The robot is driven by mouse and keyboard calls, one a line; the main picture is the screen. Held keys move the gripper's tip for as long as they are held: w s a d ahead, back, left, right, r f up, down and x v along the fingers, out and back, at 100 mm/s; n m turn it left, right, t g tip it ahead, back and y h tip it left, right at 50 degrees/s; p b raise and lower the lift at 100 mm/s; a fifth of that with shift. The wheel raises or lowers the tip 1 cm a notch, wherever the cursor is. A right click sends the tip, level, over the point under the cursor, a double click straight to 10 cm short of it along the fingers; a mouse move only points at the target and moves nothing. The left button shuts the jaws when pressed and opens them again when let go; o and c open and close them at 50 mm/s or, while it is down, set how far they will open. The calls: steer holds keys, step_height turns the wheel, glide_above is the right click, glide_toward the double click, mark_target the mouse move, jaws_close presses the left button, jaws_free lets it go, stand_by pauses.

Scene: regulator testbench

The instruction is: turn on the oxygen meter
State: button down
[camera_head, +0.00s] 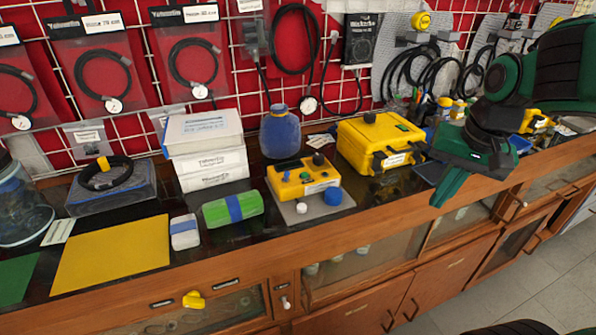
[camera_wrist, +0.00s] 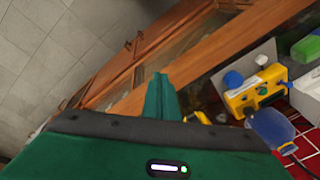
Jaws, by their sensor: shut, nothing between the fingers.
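A yellow instrument box (camera_head: 303,180) with a dark knob, small buttons and a white label stands on the dark bench top. It looks like the oxygen meter, but I cannot read its label. It also shows at the right of the wrist view (camera_wrist: 257,92). A grey plate (camera_head: 310,210) lies in front of it, with a white cap (camera_head: 301,208) and a blue cap (camera_head: 333,196) on it. My gripper (camera_head: 447,190) is shut and empty. It hangs over the bench's front edge, well to the right of the box. Its closed fingers (camera_wrist: 160,97) show in the wrist view.
A larger yellow case (camera_head: 381,145) stands between the box and my gripper. A blue flask (camera_head: 280,133) is behind the box. A green-and-blue roll (camera_head: 232,208) and white cartons (camera_head: 208,150) are to its left. Cables hang on the red wall grid. The floor in front is clear.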

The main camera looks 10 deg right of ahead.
steer(key=w+a+r+y, duration=0.1)
steer(key=w+a, duration=0.2)
steer(key=a, duration=0.4)
steer(key=w+a+r+t+y, duration=0.1)
steer(key=w+a+r, duration=0.1)
steer(key=a, duration=0.5)
steer(key=w+a+r+y, duration=0.1)
steer(key=w+a, duration=0.4)
steer(key=a, duration=0.2)
steer(key=shift+r+n, duration=0.3)
glide_toward(285, 181)
steer(key=d+f, duration=0.1)
steer(key=s+d+f, duration=0.1)
steer(key=f, duration=0.1)
steer(key=s+d+f, duration=0.1)
steer(key=f, duration=0.1)
steer(key=shift+s+f, duration=0.15)
steer(key=shift+f, duration=0.1)
steer(key=shift+w+a+r, duration=0.2)
steer(key=shift+w+a, duration=0.2)
steer(key=shift+a, duration=0.1)
steer(key=shift+w+a+r, duration=0.2)
steer(key=shift+w+a, duration=0.15)
steer(key=shift+a, duration=0.1)
steer(key=shift+w+a+r, duration=0.15)
steer(key=shift+w+a, duration=0.35)
steer(key=shift+a, duration=0.15)
